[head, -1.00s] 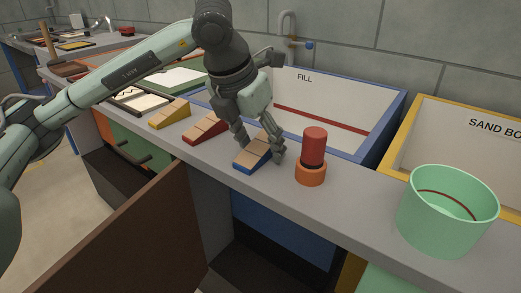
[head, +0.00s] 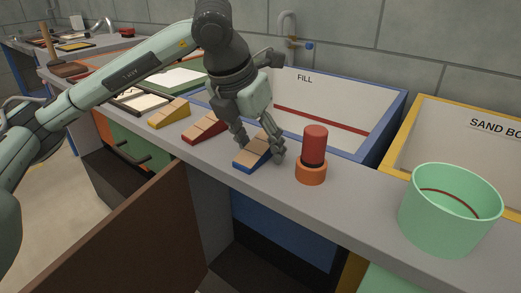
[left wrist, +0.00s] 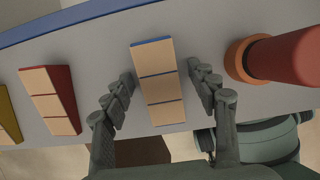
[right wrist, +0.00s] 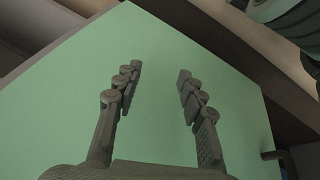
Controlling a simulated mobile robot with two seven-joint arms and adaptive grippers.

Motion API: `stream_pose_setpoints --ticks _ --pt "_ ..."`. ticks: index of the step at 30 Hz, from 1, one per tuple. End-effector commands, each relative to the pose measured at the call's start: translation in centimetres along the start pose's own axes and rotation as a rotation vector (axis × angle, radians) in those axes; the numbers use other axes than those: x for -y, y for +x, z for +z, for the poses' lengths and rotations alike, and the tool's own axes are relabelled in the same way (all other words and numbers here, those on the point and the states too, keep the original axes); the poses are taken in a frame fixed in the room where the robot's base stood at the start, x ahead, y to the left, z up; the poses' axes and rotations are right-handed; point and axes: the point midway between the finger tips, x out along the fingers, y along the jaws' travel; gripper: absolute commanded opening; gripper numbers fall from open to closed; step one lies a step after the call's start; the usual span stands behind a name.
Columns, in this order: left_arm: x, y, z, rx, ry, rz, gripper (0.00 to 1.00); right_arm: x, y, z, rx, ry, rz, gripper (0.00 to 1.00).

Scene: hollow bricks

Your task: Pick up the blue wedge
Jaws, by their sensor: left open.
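The blue wedge (head: 252,152) sits on the grey counter, its sloped top faced with tan panels. My left gripper (head: 262,150) is over it, pointing down, with one finger on each side. In the left wrist view the wedge (left wrist: 159,85) lies between the open fingers of the left gripper (left wrist: 160,88), with a gap on both sides. My right gripper (right wrist: 160,75) shows only in the right wrist view. Its fingers are apart and empty in front of a green panel.
A red cylinder in an orange ring (head: 312,160) stands close to the right of the wedge. A red wedge (head: 205,128) and a yellow wedge (head: 169,113) lie to the left. A blue-rimmed bin (head: 375,150) is behind, a green bucket (head: 445,225) at right.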

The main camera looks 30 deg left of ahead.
Motion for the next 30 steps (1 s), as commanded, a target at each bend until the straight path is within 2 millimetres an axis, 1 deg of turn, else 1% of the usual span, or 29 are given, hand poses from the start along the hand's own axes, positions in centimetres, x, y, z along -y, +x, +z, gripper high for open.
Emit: stream_pose_setpoints --ticks 3,4,17,25,30 --pt "0.0 0.0 0.0 0.000 0.000 0.000 0.59 0.0 0.0 0.0 0.000 0.000 0.000 0.40" --pt "0.0 0.0 0.0 0.000 0.000 0.000 0.56 0.0 0.0 0.0 0.000 0.000 0.000 0.40" --pt "0.0 0.1 -0.1 -0.004 0.001 0.000 0.03 0.0 0.0 0.0 0.000 0.000 0.000 0.40" --pt "0.0 0.1 -0.1 -0.006 0.001 0.000 0.02 0.0 -0.1 0.0 0.000 0.000 0.000 0.40" --pt "0.1 -0.6 0.1 -0.007 0.001 -0.001 0.02 -0.2 -1.1 -0.4 0.000 0.000 0.000 0.40"
